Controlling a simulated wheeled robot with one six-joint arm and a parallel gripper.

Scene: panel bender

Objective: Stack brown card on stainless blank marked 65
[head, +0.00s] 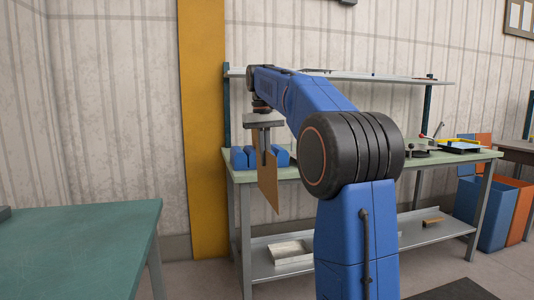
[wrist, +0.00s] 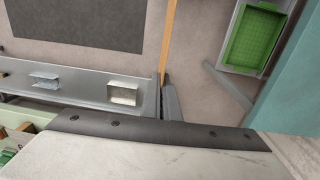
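The brown card (head: 268,183) hangs upright from my gripper (head: 264,150), in front of the green-topped workbench. In the wrist view the card (wrist: 170,40) shows nearly edge-on as a thin tan strip. My gripper (wrist: 165,85) is shut on it, with the dark fingertips at the card's near end. I cannot make out a stainless blank marked 65 in either view.
A teal table (head: 80,250) stands at the left; its visible top is mostly bare. A green crate (wrist: 255,38) shows in the wrist view.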

